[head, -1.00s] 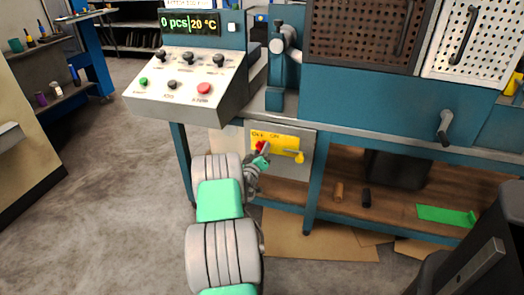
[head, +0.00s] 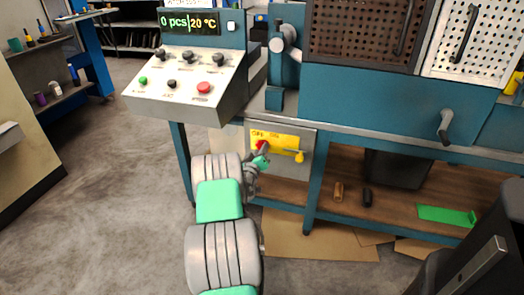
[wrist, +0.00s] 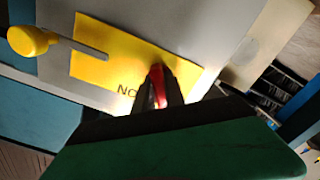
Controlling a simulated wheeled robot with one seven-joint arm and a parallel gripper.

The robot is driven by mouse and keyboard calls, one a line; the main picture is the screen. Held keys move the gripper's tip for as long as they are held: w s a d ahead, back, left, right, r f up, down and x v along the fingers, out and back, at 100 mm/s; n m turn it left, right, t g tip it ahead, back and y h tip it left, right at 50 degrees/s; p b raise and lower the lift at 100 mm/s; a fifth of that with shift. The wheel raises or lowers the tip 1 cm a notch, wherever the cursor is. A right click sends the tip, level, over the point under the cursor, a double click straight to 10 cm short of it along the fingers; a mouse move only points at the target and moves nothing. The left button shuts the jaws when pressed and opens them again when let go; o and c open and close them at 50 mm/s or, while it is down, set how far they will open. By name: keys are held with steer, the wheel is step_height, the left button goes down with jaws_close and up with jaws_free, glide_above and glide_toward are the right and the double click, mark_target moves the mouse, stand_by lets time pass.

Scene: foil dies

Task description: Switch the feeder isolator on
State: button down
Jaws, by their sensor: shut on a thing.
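The feeder isolator is a yellow plate (head: 284,139) with OFF and ON lettering on a grey box (head: 291,168) under the machine's bench. Its red handle (wrist: 158,84) sits between my fingers in the wrist view. My gripper (head: 263,149) is shut on the red handle at the left part of the plate. In the wrist view my gripper (wrist: 158,98) covers the handle's lower part, and part of the lettering shows beside it.
A control panel (head: 185,84) with knobs, a green button and a red button stands above left; its display reads 0 pcs, 20 °C. A wooden lower shelf (head: 400,198) to the right holds small handles and a green piece. The floor at left is clear.

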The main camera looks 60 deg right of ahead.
steer(key=m+b, duration=0.2)
steer(key=b, duration=0.1)
steer(key=m+b, duration=0.2)
steer(key=shift+f, duration=0.25)
steer(key=shift+m+b, duration=1)
steer(key=shift+b, duration=0.15)
steer(key=shift+r+m+b, duration=0.2)
steer(key=shift+m+b, duration=0.5)
steer(key=c, duration=1.4)
jaws_free()
steer(key=shift+a, duration=0.1)
steer(key=s+a+p, duration=0.1)
steer(key=a, duration=0.6)
steer(key=shift+a, duration=0.3)
